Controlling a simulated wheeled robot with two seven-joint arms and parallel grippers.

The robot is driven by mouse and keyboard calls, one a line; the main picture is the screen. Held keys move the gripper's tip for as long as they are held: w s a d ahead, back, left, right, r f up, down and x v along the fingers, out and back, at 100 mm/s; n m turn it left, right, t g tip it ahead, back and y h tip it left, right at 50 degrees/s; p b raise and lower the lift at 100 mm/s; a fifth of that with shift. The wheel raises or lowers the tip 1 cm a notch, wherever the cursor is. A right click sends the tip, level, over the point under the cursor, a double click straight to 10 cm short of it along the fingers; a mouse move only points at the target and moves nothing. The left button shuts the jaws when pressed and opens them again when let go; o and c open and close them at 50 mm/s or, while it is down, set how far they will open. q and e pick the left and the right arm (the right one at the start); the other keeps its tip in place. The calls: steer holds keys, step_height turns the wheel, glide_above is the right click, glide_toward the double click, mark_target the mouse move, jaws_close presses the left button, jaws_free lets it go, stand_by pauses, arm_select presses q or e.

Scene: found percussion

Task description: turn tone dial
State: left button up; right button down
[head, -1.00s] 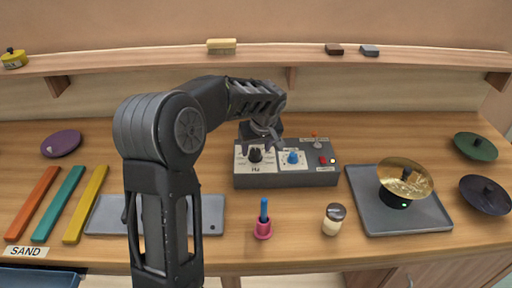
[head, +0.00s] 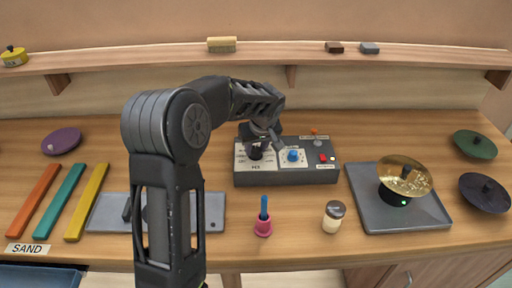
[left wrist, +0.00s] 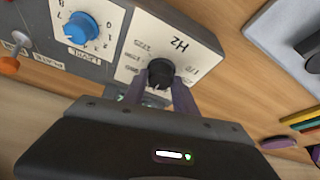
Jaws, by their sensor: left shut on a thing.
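The black dial (head: 254,153) sits on a white plate marked Hz at the left of a grey control box (head: 285,178). I take it as the tone dial. It also shows in the left wrist view (left wrist: 160,71), upside down, with the fingers on either side of it. My left gripper (head: 263,141) reaches down over the dial and is shut on it. In the left wrist view the gripper (left wrist: 160,92) partly hides the dial's base. My right gripper is not in view.
A blue dial (head: 292,155) sits close to the right on the same box, beside a red button (head: 322,158) and an orange-tipped switch (head: 315,132). A pink holder (head: 263,228), a small jar (head: 333,217) and a gold cymbal (head: 405,176) stand nearby.

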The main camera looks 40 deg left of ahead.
arm_select(q)
jaws_close()
steer(key=shift+m+b, duration=0.3)
steer(key=shift+b, duration=0.05)
steer(key=shift+m+t+b, duration=0.3)
steer(key=shift+m+b, duration=0.2)
steer(key=shift+m, duration=0.3)
steer(key=shift+s+a+m+t+h+b, duration=0.15)
steer(key=shift+m+h, duration=0.25)
steer(key=shift+m, duration=0.5)
steer(key=shift+w+d+m+t+h+b, duration=0.15)
steer(key=shift+m+t+h, duration=0.2)
steer(key=shift+m, duration=0.55)
steer(key=shift+s+a, duration=0.1)
steer(key=o, duration=1)
jaws_free()
steer(key=shift+r, duration=0.1)
